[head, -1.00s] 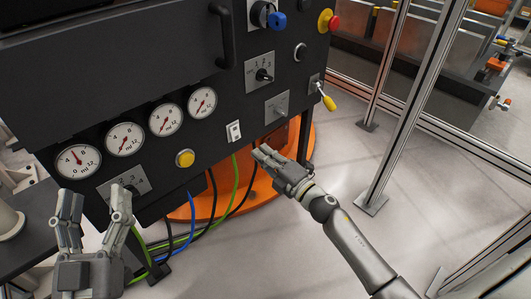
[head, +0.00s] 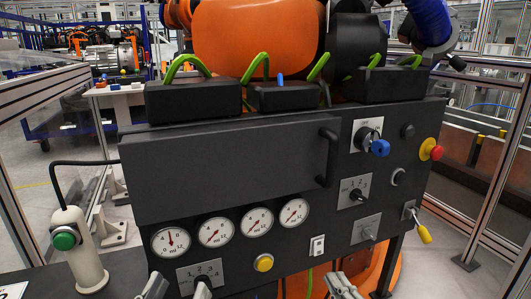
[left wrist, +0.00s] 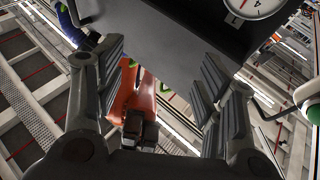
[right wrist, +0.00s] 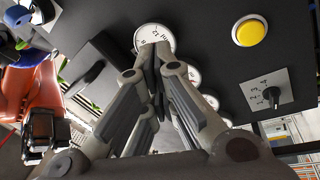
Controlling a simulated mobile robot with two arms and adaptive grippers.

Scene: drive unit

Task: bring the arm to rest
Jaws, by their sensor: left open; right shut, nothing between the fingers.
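The black drive unit panel (head: 230,170) stands upright in front of me in the head view. My left gripper (head: 178,288) shows only its fingertips at the bottom edge, in front of the lower left selector plate (head: 186,276). In the left wrist view my left gripper (left wrist: 160,72) has its fingers wide apart with nothing between them. My right gripper (head: 342,286) shows at the bottom edge, right of the yellow button (head: 264,263).
The panel carries several gauges (head: 215,232), a handle (head: 328,157), a blue knob (head: 379,147), a red emergency button (head: 437,152) and a yellow-tipped lever (head: 424,234). A white post with a green button (head: 64,240) stands left. Fence posts (head: 502,150) rise on the right.

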